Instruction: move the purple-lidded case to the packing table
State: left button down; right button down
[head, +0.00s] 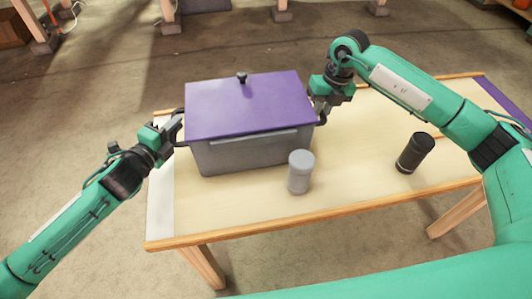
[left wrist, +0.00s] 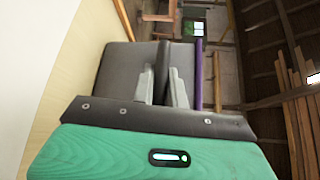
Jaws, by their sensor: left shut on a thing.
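The grey case (head: 250,152) with its flat purple lid (head: 245,103) and small dark knob is at the left part of the light wooden table (head: 360,178). It looks level; I cannot tell whether its base touches the table top. My left gripper (head: 177,130) is shut on the dark handle at the case's left side. In the left wrist view the handle (left wrist: 162,65) runs between the two fingers (left wrist: 164,88), beside the grey case wall (left wrist: 115,70). My right gripper (head: 319,112) is at the case's right-side handle; its fingers are too small and dark to read.
A light grey canister (head: 301,172) stands close in front of the case's right half. A black canister (head: 414,153) stands further right, below my right arm. A white strip marks the table's left end, a purple strip (head: 505,103) its right end.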

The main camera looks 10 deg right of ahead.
pick_arm(q)
jog(key=c, duration=1.4)
grip_release()
pick_arm(e)
jog(key=c, duration=1.4)
grip_release()
pick_arm(q)
jog(key=shift+s+a+f, duration=0.1)
jog(key=v, duration=1.1)
jog(key=shift+s+a, duration=0.15)
jog(key=shift+s, duration=0.25)
pick_arm(e)
notch_tip(320, 180, up, 12)
jog(key=d, duration=0.2)
jog(key=shift+d+f, duration=0.15)
